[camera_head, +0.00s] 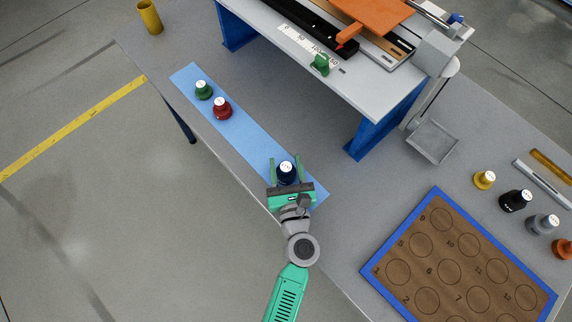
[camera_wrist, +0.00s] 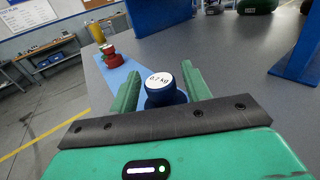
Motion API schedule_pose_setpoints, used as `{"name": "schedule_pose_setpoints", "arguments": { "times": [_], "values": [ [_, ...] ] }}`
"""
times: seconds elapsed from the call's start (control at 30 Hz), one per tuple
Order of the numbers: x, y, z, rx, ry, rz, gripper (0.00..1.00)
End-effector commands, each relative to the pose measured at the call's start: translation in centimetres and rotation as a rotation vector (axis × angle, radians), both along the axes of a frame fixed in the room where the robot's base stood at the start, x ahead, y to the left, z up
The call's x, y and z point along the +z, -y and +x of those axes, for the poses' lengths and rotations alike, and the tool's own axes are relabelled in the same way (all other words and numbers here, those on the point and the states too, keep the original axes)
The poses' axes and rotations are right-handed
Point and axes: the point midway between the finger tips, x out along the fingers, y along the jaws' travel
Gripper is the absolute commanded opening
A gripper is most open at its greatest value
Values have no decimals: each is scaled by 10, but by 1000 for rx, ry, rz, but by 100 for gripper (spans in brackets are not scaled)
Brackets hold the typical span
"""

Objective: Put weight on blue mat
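The long blue mat (camera_head: 247,134) lies along the left part of the grey table and also shows in the wrist view (camera_wrist: 118,76). A dark blue weight (camera_head: 286,171) with a white top label is at the mat's near end; in the wrist view its label (camera_wrist: 160,80) reads 0.7 kg. My gripper (camera_head: 286,160) has one green finger on each side of this weight. Small gaps show between fingers and weight, so it looks open around it. The weight looks upright; its base is partly hidden by my gripper. A green weight (camera_head: 204,90) and a red weight (camera_head: 222,108) stand farther up the mat.
A brown board with numbered circles and a blue rim (camera_head: 374,267) lies at the right. Yellow (camera_head: 484,180), black (camera_head: 515,201), grey (camera_head: 542,223) and orange weights stand beyond it. A blue-legged bench (camera_head: 365,135) with a machine stands behind. A yellow cup (camera_head: 149,16) is far left.

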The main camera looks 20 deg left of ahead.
Motion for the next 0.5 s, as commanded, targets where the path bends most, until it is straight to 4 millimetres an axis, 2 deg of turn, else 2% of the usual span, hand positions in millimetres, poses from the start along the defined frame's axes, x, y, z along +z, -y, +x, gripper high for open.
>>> {"name": "schedule_pose_setpoints", "arguments": {
  "times": [0.33, 0.5],
  "values": [
    [6, 1, -1, 0, 0, 0, 52],
    [3, 22, -31, -3, -2, -2, 52]
  ]
}}
